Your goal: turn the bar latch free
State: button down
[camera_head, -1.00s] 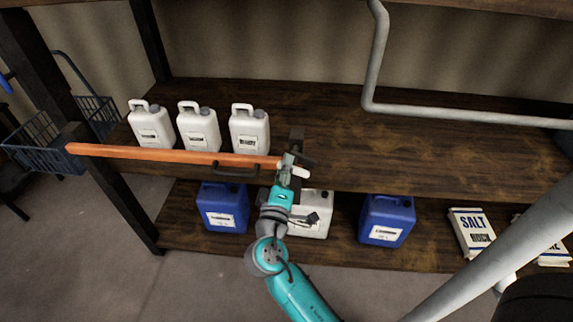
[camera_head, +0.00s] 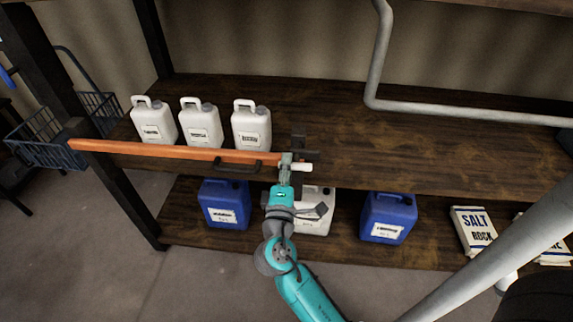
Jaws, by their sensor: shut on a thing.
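An orange bar (camera_head: 160,151) runs along the front of the upper shelf, with a dark pull handle (camera_head: 238,169) near its right part. The bar latch (camera_head: 303,167) sits at the bar's right end. It shows as a small pale lever pointing right, close to level, beside a dark bracket (camera_head: 298,143) at the shelf edge. My gripper (camera_head: 287,163) is at this latch, shut on it. The fingers are small in the picture and hide part of the latch and the bar's end.
Three white jugs (camera_head: 200,126) stand behind the bar. Blue jugs (camera_head: 386,218) and a white one (camera_head: 314,212) stand on the lower shelf. A grey pipe (camera_head: 440,110) crosses at the right. The upper shelf right of the bracket is clear.

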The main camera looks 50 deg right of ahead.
jog(key=shift+f, duration=0.1)
jog(key=c, duration=1)
grip_release()
jog(key=shift+a, duration=0.1)
jog(key=v, duration=1.2)
jog(key=s+a+f+n+t+y, duration=0.1)
jog(key=s+a+f+y, duration=0.2)
jog(key=s+f+y, duration=0.4)
jog(key=s+a+f+y, duration=0.3)
jog(key=s+f+y, duration=0.25)
jog(key=f, duration=0.35)
jog(key=s+a+r+m+y, duration=0.1)
jog(key=s+r+m, duration=0.1)
jog(key=s+m, duration=0.1)
jog(key=s+a+r+m+t+y, duration=0.1)
jog(key=s+r+m, duration=0.2)
jog(key=s, duration=0.3)
jog(key=s+a+r+m+y, duration=0.1)
jog(key=s+a+r+m, duration=0.1)
jog(key=s, duration=0.3)
jog(key=shift+r+m+y, duration=0.25)
jog(key=shift+r+m, duration=0.15)
jog(key=shift+r, duration=0.15)
